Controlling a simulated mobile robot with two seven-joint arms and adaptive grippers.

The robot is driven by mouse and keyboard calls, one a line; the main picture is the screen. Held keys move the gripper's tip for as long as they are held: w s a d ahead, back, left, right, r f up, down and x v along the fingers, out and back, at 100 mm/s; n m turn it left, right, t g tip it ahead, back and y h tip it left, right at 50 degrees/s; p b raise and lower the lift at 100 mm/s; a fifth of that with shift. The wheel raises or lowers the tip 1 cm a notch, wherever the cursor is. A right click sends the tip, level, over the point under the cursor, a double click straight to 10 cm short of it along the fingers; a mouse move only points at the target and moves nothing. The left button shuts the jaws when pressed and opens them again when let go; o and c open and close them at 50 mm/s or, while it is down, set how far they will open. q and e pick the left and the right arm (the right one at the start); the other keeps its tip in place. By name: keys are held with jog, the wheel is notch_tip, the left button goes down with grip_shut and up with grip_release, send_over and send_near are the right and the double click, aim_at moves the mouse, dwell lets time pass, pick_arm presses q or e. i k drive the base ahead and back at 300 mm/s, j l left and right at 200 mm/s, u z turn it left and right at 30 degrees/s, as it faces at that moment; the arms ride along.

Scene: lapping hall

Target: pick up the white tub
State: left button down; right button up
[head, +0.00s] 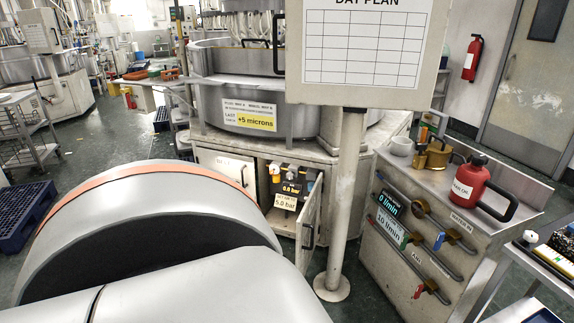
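A small round white tub (402,146) stands on the top of the grey metal cabinet (394,167) at the right, near its back left end. Its lower right edge is close to a small brass-coloured vessel (420,160). Neither of my grippers shows in the head view. A large light grey link of my own body, with an orange band, fills the lower left and hides the floor behind it.
A red can (469,182) with a black handle sits on the cabinet, right of larger brass pots (439,153). A pale post (344,200) with a day-plan board (365,50) stands left of the cabinet. A low cabinet door (309,211) hangs open.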

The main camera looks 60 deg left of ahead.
aim_at(401, 146)
jog(key=u, duration=2.05)
